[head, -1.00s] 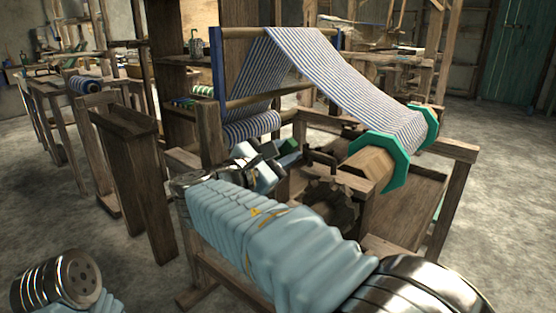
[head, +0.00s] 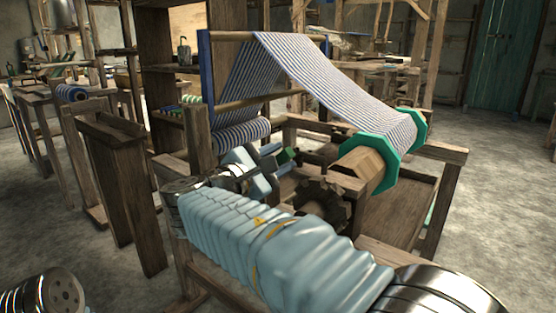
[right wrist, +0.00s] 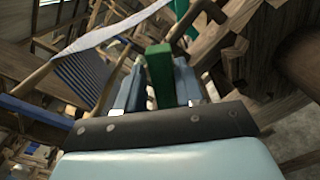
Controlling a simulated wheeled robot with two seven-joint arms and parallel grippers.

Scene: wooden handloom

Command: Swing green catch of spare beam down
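The green catch (head: 288,156) shows as a small green piece just beyond my right gripper (head: 270,168), partly hidden by its fingers. In the right wrist view the catch (right wrist: 160,75) stands upright between the two grey-blue fingers of my right gripper (right wrist: 162,88). The fingers are apart, one on each side of it; whether they touch it is unclear. A beam with a wooden core (head: 363,170) and green eight-sided flanges (head: 386,165) carries striped cloth at the right. A dark toothed wheel (head: 322,197) sits in front of it. My left gripper is out of view.
Striped blue-and-white cloth (head: 325,80) runs from the top bar down to the beam. A wooden post (head: 198,140) stands left of my right gripper. A narrow wooden stand (head: 125,185) is further left. The floor at the right is open.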

